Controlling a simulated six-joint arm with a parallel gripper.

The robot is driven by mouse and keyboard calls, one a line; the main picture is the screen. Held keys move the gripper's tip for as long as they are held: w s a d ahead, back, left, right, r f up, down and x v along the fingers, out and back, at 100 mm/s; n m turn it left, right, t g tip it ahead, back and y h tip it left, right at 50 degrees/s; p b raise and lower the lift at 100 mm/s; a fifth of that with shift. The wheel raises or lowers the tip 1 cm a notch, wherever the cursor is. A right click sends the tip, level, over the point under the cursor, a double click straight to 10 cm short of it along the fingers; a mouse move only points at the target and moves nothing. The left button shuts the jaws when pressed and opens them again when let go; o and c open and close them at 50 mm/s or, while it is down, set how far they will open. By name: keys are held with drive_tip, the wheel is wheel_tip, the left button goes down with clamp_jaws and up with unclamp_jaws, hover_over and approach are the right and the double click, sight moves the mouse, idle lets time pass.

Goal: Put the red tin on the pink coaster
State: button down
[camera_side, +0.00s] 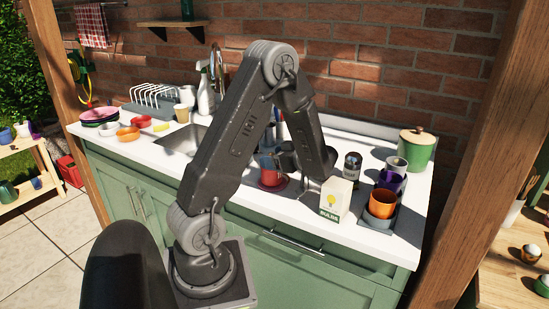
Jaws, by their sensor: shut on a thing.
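The red tin (270,178) stands upright, low over the white counter, right of the sink. My gripper (272,163) is at its top, shut on it. A thin pinkish rim, seemingly the pink coaster (284,185), shows at the tin's right side. The tin is over or on it; I cannot tell whether its base touches. My arm and gripper hide part of this area.
A white bulb box (336,198) and a dark jar (352,167) stand to the right. Beyond are an orange cup (382,203), purple and grey cups, and a green canister (416,152). The sink (182,140) lies left. The counter's front edge is close.

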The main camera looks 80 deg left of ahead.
drive_tip(key=shift+c, duration=0.5)
unclamp_jaws()
drive_tip(key=shift+f, duration=0.15)
